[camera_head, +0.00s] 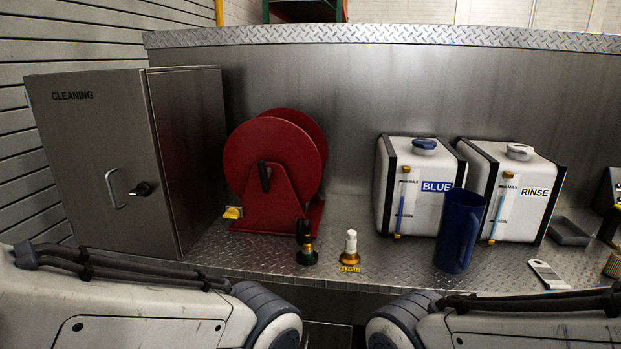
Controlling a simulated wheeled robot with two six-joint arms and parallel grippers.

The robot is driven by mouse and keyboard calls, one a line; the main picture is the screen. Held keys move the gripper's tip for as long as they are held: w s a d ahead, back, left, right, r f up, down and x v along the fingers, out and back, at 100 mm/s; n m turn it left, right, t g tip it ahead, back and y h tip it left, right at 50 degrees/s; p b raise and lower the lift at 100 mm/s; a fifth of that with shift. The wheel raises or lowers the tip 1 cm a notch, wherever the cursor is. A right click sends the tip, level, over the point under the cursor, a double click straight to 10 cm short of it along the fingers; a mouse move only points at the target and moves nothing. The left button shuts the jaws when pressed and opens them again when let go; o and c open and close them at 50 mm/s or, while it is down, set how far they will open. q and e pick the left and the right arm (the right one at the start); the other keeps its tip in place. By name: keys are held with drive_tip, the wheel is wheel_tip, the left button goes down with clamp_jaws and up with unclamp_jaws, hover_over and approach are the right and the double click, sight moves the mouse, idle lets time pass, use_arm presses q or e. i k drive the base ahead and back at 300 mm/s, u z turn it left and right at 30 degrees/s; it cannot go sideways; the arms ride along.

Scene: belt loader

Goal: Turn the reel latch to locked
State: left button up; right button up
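A red hose reel (258,158) stands on the metal deck, left of the middle, beside the cabinet. A small yellow part (233,212) sits low at the left of its base; it looks like the reel latch, but its setting is too small to read. A black handle (264,176) stands nearly upright on the front of the reel. Parts of my two arms show along the bottom edge, below and in front of the deck. Neither gripper is in view, and nothing of mine touches the reel.
A grey CLEANING cabinet (105,165) stands closed at left. Two small fittings (306,243) (350,252) stand right of the reel's front. A blue jug (459,231) stands before the BLUE tank (414,170) and RINSE tank (515,180). A flat metal tool (546,274) lies at right.

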sight(232, 212)
drive_tip(key=z, duration=0.1)
drive_tip(key=k, duration=0.45)
drive_tip(key=u, duration=0.8)
drive_tip(key=i, duration=1.05)
drive_tip(key=z, duration=0.25)
